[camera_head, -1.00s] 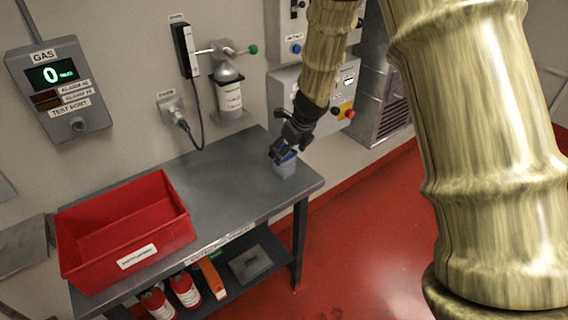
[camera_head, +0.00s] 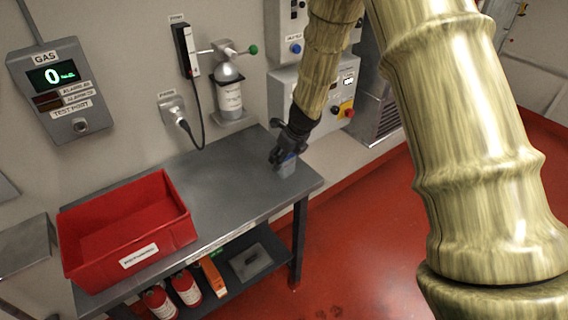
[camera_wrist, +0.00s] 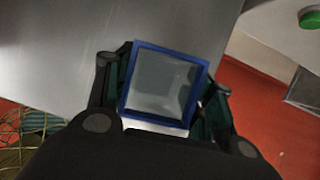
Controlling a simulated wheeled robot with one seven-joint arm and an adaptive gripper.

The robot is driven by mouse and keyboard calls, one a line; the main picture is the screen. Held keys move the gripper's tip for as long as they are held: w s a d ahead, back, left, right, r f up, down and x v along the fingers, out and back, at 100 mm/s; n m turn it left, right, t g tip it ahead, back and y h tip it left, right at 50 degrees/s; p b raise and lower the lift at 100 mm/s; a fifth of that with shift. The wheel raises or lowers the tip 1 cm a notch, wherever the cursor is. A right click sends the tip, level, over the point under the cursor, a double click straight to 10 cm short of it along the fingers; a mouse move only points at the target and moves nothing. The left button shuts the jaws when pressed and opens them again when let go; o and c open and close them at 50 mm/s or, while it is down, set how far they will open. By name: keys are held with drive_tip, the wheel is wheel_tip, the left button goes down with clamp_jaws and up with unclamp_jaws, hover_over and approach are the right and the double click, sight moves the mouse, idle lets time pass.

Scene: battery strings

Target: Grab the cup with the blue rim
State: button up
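The cup with the blue rim (camera_wrist: 162,85) is square and grey inside, and I look down into it in the wrist view. In the head view the cup (camera_head: 286,168) stands on the right end of the grey table (camera_head: 225,190), partly hidden by my gripper (camera_head: 283,157). In the wrist view my gripper (camera_wrist: 165,95) has one finger on each side of the cup, at its left and right walls. The fingers sit close to the walls; whether they touch is not clear. The cup appears upright and on the tabletop.
A red bin (camera_head: 128,228) stands at the table's left end. A gas cylinder (camera_head: 229,95) hangs on the wall behind, and a grey control box (camera_head: 335,98) is close behind my arm. The table's middle is clear.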

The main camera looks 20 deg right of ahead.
drive_tip(key=shift+c, duration=1)
